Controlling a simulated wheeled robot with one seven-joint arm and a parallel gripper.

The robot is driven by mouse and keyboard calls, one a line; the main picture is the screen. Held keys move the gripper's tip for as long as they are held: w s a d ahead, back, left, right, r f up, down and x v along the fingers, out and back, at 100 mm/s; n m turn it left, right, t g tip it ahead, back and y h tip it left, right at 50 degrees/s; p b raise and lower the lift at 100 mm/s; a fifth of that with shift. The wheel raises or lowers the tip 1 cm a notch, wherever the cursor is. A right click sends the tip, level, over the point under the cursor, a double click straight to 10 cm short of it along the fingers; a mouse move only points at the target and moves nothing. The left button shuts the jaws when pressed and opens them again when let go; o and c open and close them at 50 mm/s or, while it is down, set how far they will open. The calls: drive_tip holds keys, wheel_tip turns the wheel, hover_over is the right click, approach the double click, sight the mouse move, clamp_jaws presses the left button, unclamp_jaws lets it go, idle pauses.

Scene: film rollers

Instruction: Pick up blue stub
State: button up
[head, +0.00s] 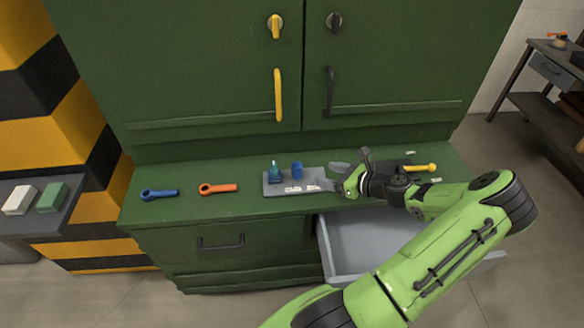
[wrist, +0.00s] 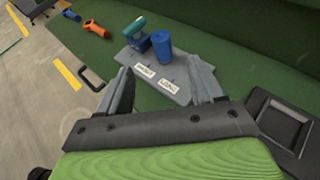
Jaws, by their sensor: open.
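The blue stub (head: 297,170) is a short blue cylinder standing upright on a grey tray (head: 272,188) on the green cabinet's ledge. In the wrist view the blue stub (wrist: 161,46) stands beyond my fingertips, roughly between their lines. My gripper (head: 345,176) is open and empty, to the right of the stub and apart from it. In the wrist view my gripper (wrist: 160,84) has its two fingers spread, with the tray's labelled front edge beyond and between them. A teal-and-blue piece (head: 274,173) stands just left of the stub, also on the tray.
A dark tray with a yellow-handled tool (head: 420,168) is right of my gripper. A drawer (head: 365,245) stands open below. Cabinet doors (head: 200,70) rise behind the ledge.

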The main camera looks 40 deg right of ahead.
sight(300, 167)
drive_tip(key=b+x, duration=0.1)
drive_tip(key=x, duration=1.2)
drive_tip(key=shift+w+f, duration=0.1)
drive_tip(key=shift+w, duration=0.1)
drive_tip(key=shift+s, duration=0.1)
clamp_jaws()
